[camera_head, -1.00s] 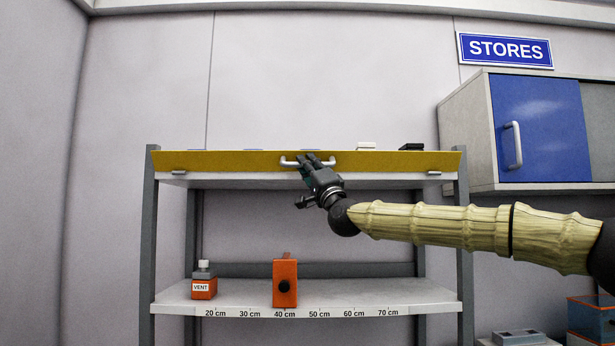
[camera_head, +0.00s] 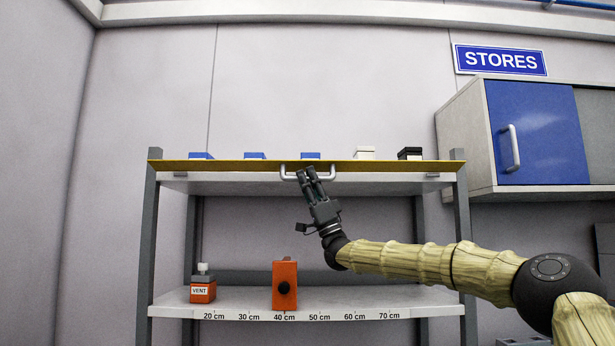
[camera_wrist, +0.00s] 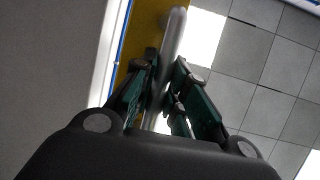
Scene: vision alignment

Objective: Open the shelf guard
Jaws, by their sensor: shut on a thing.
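The shelf guard (camera_head: 230,165) is a long yellow panel along the front of the upper shelf (camera_head: 230,178). It is tipped forward and shows as a thin strip, nearly edge-on. A pale bar handle (camera_head: 330,171) sits at its middle. My gripper (camera_head: 306,172) is shut on the handle, reaching up from below right. In the wrist view the guard (camera_wrist: 148,38) shows as a yellow band, and the handle (camera_wrist: 174,35) runs between the two fingers of my gripper (camera_wrist: 166,75).
Blue boxes (camera_head: 255,155), a white box (camera_head: 364,152) and a black box (camera_head: 410,153) stand on the upper shelf behind the guard. A blue-doored cabinet (camera_head: 538,130) hangs at right.

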